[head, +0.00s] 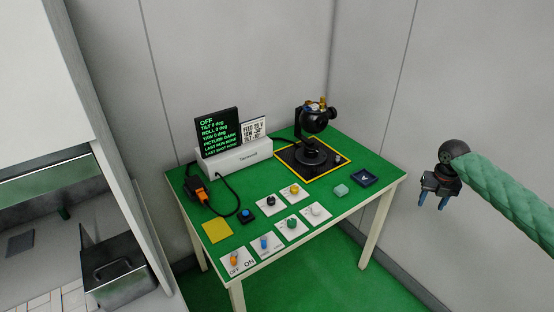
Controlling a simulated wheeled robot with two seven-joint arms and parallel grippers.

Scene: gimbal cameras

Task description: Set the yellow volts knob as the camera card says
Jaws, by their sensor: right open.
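The yellow knob (294,189) sits on a white plate in the back row of controls on the green table. The white camera card (253,129) stands beside the black display; its first line seems to read FEED 75 V, but the small print is hard to read. The black display (219,133) reads OFF, tilt, roll and yaw 0 deg, and picture dark. The black gimbal camera (316,122) stands at the back right. My right gripper (434,200) is open and empty, off the table's right side, well apart from the knob. My left gripper is out of view.
A black cable with an orange plug (200,194) lies at left. A grey cabinet stands left of the table.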

